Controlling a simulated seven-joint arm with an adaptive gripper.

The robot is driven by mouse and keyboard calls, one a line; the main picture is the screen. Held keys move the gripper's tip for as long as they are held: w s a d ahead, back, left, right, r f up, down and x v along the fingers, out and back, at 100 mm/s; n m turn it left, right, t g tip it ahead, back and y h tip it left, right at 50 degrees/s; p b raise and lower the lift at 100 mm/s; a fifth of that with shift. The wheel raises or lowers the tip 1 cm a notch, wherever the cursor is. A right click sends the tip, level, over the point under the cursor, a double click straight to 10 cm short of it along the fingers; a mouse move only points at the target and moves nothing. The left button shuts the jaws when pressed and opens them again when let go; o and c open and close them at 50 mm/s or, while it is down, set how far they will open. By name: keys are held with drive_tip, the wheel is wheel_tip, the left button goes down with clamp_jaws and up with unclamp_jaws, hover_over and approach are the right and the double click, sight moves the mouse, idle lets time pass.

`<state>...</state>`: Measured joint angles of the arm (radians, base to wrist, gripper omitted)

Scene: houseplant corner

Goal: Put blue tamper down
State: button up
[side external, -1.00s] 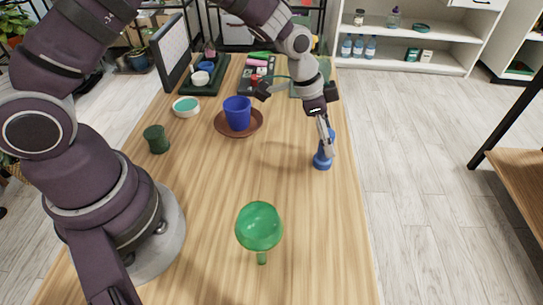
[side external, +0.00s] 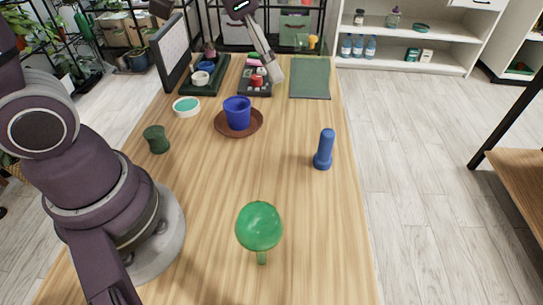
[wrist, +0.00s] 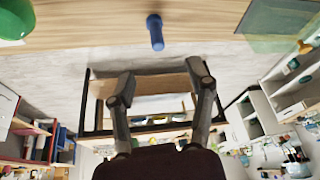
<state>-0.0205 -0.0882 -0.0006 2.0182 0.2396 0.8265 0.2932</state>
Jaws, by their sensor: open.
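The blue tamper (side external: 325,150) stands upright on its wider base on the right side of the wooden table (side external: 300,215), near the right edge. It also shows at the top of the wrist view (wrist: 155,32). My gripper (side external: 273,72) is high and toward the far end of the table, well apart from the tamper. In the wrist view my gripper's two fingers (wrist: 160,82) are spread with nothing between them.
A blue pot (side external: 237,113) sits on a brown saucer (side external: 256,131) mid-table. A green round-headed object (side external: 259,227) is at the front. A dark green cup (side external: 156,139), a teal-topped bowl (side external: 186,107), trays and a green mat (side external: 310,78) stand left and back. Table around the tamper is clear.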

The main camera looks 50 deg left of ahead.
drive_tip(key=s+a+n+y, duration=0.1)
drive_tip(key=s+n, duration=0.1)
drive_tip(key=s, duration=0.2)
drive_tip(key=s+a+n+t, duration=0.1)
drive_tip(key=s+a+n, duration=0.1)
drive_tip(key=s, duration=0.3)
drive_tip(key=shift+s+a+r+n+y, duration=0.15)
drive_tip(key=shift+a+n+y, duration=0.2)
drive_tip(key=shift+n, duration=0.45)
